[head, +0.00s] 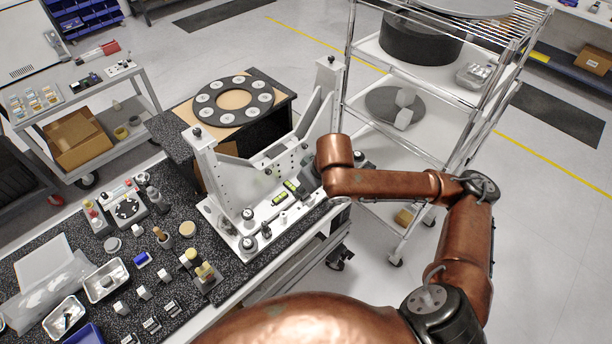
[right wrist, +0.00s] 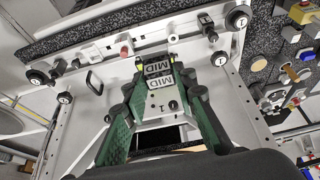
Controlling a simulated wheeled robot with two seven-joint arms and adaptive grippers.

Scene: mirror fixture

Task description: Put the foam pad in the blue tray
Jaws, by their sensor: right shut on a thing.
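My right arm reaches across the head view to the white mirror fixture (head: 235,190), and its gripper is hidden there behind the wrist. In the right wrist view, the green fingers of my right gripper (right wrist: 155,75) close around something at the fixture's base, by two dark labels reading MID. What they hold is not clear. A blue tray (head: 84,335) is cut off by the lower left edge of the head view. I cannot tell which thing is the foam pad; a round tan disc (head: 187,229) and a flat white sheet (head: 43,258) lie on the bench. My left gripper is not in view.
The speckled bench (head: 215,325) is crowded with metal trays (head: 105,281), small blocks and knobs. A large ring (head: 234,99) lies on a stand behind the fixture. A wire-shelf cart (head: 345,75) stands right of the fixture, close to my arm.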

